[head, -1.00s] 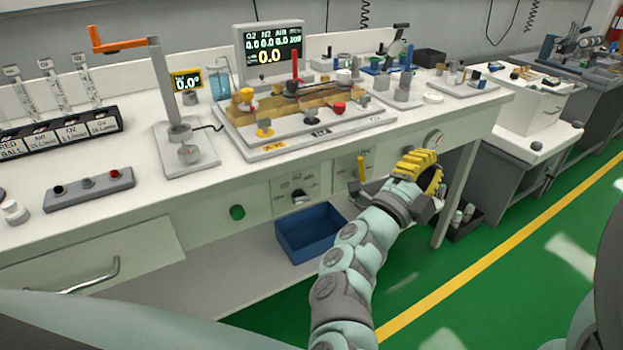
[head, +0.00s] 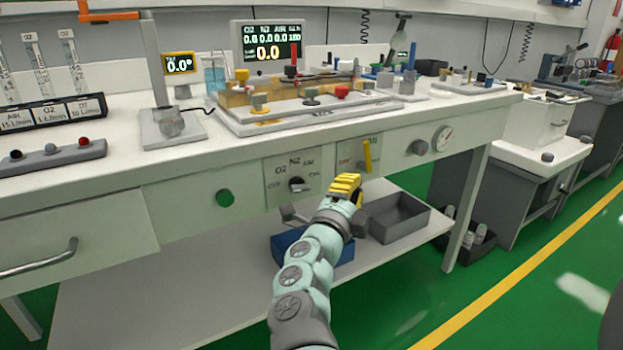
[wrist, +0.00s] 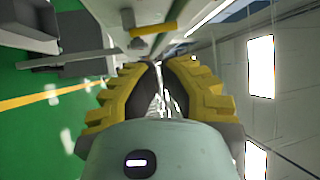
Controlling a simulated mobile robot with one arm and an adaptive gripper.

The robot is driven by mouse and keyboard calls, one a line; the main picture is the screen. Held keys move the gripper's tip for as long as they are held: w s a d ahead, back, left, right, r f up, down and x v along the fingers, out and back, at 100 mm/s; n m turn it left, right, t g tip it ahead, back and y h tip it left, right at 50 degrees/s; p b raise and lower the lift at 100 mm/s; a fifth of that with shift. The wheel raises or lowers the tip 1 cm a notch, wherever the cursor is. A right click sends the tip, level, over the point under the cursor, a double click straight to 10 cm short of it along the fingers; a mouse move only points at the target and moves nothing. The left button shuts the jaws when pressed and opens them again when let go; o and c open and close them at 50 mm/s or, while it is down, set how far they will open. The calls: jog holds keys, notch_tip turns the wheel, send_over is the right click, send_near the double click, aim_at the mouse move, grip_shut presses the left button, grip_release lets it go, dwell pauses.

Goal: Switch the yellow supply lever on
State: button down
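The yellow supply lever (head: 367,155) stands nearly upright on a small labelled panel on the bench's front face. Red and green lettering shows beside it, too small to read surely. My gripper (head: 347,180), with yellow ridged fingers, is just below and left of the lever in the head view, apparently not touching it. In the wrist view the lever (wrist: 152,29) is a yellow bar beyond the fingertips. My gripper (wrist: 158,64) looks shut there, its dark pads meeting at the tips, with nothing held.
A dark selector knob (head: 297,184) sits left of the lever. A grey knob (head: 419,147) and a round gauge (head: 443,138) are to its right. A blue bin (head: 290,243) and a grey bin (head: 398,217) stand on the lower shelf. A green button (head: 224,198) is further left.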

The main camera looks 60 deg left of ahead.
aim_at(368, 160)
jog(key=b+x, duration=0.1)
jog(key=x, duration=0.9)
jog(key=shift+b, duration=0.4)
jog(key=shift+w+d+r+p, duration=0.15)
jog(key=shift+w+r+p, duration=0.2)
jog(key=shift+w, duration=0.25)
